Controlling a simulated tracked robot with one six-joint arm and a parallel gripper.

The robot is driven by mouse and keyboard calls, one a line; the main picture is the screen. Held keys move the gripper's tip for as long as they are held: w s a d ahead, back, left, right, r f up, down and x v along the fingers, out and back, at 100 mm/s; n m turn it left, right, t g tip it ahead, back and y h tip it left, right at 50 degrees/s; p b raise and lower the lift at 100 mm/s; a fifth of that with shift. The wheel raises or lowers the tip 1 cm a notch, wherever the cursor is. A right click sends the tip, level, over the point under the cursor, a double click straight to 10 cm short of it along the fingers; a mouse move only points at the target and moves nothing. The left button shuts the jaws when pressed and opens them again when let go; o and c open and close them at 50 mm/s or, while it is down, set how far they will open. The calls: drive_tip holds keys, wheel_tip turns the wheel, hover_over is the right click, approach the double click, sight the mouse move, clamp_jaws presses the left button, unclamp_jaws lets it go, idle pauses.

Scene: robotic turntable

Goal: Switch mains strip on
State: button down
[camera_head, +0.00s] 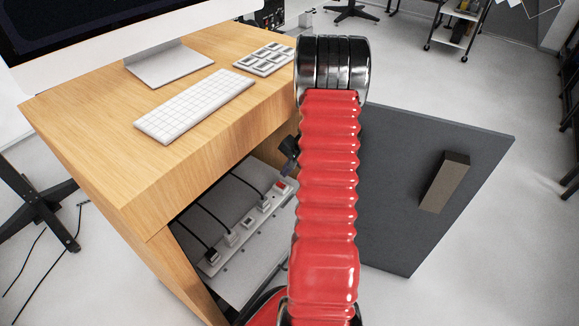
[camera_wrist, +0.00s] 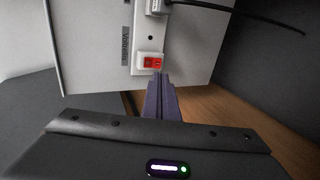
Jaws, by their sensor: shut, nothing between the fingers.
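The white mains strip (camera_head: 241,233) lies on a pale shelf inside the desk's open compartment, with several plugs and cables in it. Its red switch (camera_head: 281,185) is at the far end of the strip. In the wrist view the red switch (camera_wrist: 152,63) sits in a white housing at the strip's end. My gripper (camera_wrist: 163,80) is shut and empty, its dark fingers pointing at the switch, with the tips just below and right of it. I cannot tell whether they touch. In the head view my red arm hides most of the gripper.
A wooden desk (camera_head: 120,185) stands over the strip, with a white keyboard (camera_head: 195,105) and a monitor on top. The grey door (camera_head: 395,205) with a brown handle (camera_head: 444,182) stands open at the right. A black cable (camera_wrist: 245,14) runs from a plug near the switch.

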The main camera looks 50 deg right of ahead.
sight(281, 183)
drive_tip(key=shift+x, duration=2.8)
drive_tip(key=shift+w+f, duration=0.15)
drive_tip(key=shift+s, duration=0.85)
